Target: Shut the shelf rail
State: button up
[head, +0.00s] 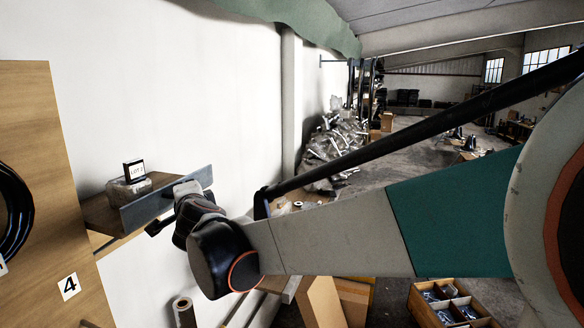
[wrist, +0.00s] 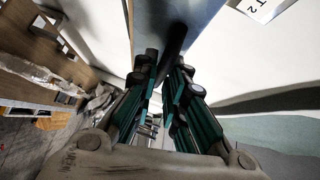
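The shelf rail (head: 168,198) is a grey-blue metal strip along the front of a small wooden wall shelf (head: 101,213). It stands up, slanting in the head view. A dark bar (wrist: 173,42) sticks out from its face in the wrist view, where the rail (wrist: 155,12) fills the top middle. My gripper (wrist: 166,68) has its dark, teal-sided fingers close together on either side of this bar and looks shut on it. The exact contact is partly hidden.
A grey block with a lot sign (head: 133,171) sits on the shelf behind the rail. A wooden panel (head: 40,150) marked 4 stands at the left. The white wall is close behind. Cartons and a divided crate (head: 447,303) are low at the right.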

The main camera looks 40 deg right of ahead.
jog(key=shift+o, duration=1.3)
jog(key=shift+s, duration=0.1)
jog(key=v, duration=1.1)
jog(key=shift+s, duration=0.4)
